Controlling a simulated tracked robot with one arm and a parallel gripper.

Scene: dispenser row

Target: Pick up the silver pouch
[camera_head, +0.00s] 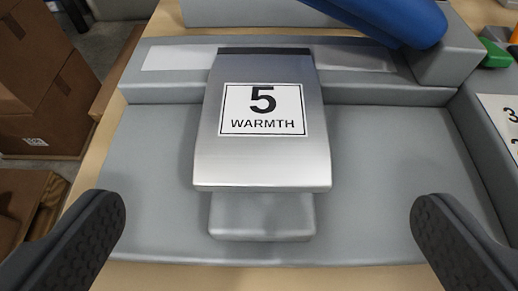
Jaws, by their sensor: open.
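The silver pouch (262,160) is a shiny metallic packet with a white label reading "5 WARMTH". It lies in the middle of the view on a grey dispenser tray (160,160), its upper end toward the tray's back ledge. Its lower end rests over a smaller grey block (262,217) that juts out below it. My gripper (268,225) is open and empty, with one dark padded finger at the lower left and the other at the lower right. The pouch is between and beyond the fingers, and neither finger touches it.
A blue rounded object (385,18) hangs over the tray's back right. A raised grey divider stands at the right, with a numbered label (503,118) beyond it. A green item (494,54) is at the far right. Cardboard boxes (40,85) are stacked at the left.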

